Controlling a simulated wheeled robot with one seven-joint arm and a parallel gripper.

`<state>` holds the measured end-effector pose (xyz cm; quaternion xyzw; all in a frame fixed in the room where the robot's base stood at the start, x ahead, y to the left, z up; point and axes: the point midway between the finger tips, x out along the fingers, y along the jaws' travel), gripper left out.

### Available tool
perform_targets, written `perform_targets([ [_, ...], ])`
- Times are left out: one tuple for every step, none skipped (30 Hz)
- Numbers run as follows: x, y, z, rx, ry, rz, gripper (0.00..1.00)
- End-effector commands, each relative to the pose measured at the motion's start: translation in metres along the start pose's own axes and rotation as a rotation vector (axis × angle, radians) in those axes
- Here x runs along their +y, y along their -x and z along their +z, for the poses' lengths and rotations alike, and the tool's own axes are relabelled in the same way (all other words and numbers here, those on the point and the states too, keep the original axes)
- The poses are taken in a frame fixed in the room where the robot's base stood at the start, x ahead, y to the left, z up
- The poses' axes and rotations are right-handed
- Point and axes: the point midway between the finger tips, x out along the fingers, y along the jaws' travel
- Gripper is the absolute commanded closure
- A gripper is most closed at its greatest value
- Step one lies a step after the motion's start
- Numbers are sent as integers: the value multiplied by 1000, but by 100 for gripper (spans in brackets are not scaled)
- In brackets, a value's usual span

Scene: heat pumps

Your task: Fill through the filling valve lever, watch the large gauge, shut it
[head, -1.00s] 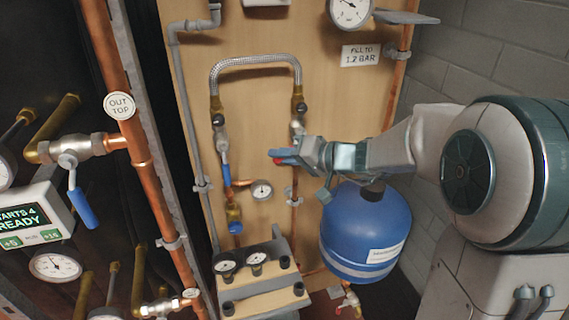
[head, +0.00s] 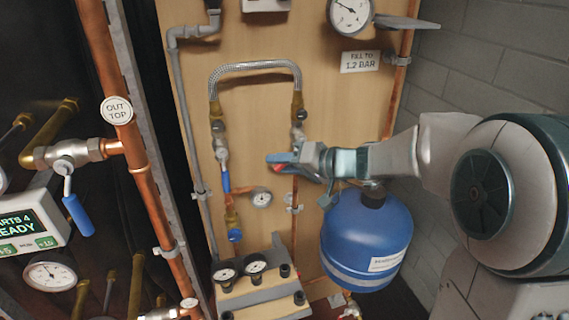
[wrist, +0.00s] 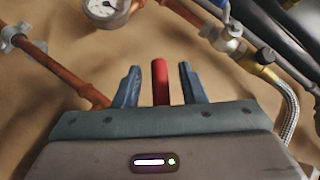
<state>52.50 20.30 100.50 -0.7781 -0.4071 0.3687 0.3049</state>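A red lever (wrist: 160,82) stands between the two blue fingertips of my gripper (wrist: 160,85) in the wrist view, with a gap on each side. My gripper (head: 280,163) is open around it in the head view, at the right pipe below the braided hose (head: 255,67); the gripper hides most of the lever and its valve there. The large gauge (head: 350,14) is at the top of the panel, cut by the frame edge. Its reading is too small to tell. A sign below it reads FILL TO 1.2 BAR (head: 361,61).
A blue-handled valve (head: 225,181) is on the left pipe, with a small gauge (head: 262,198) between the pipes. A blue tank (head: 365,240) stands below my arm. Twin gauges (head: 240,270) sit lower down. A copper pipe (head: 145,180) and dark cabinet are at left.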

Motion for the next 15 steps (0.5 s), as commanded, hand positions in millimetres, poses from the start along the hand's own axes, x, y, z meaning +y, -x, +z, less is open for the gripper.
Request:
perform_targets([
  [0, 2, 0, 2, 0, 1, 63],
  [0, 4, -1, 2, 0, 1, 63],
  [0, 8, -1, 3, 0, 0, 63],
  [0, 12, -1, 4, 0, 0, 63],
  [0, 17, -1, 4, 1, 1, 63],
  [1, 24, -1, 5, 1, 2, 63],
  [0, 30, -1, 5, 1, 2, 63],
  [1, 37, -1, 6, 2, 3, 63],
  [1, 47, -1, 7, 1, 2, 63],
  [1, 54, -1, 7, 1, 4, 63],
  [0, 61, -1, 6, 2, 3, 63],
  [1, 71, -1, 7, 1, 4, 63],
  [1, 78, -1, 6, 1, 3, 63],
  [1, 84, -1, 6, 1, 3, 63],
  [1, 93, -1, 5, 0, 3, 63],
])
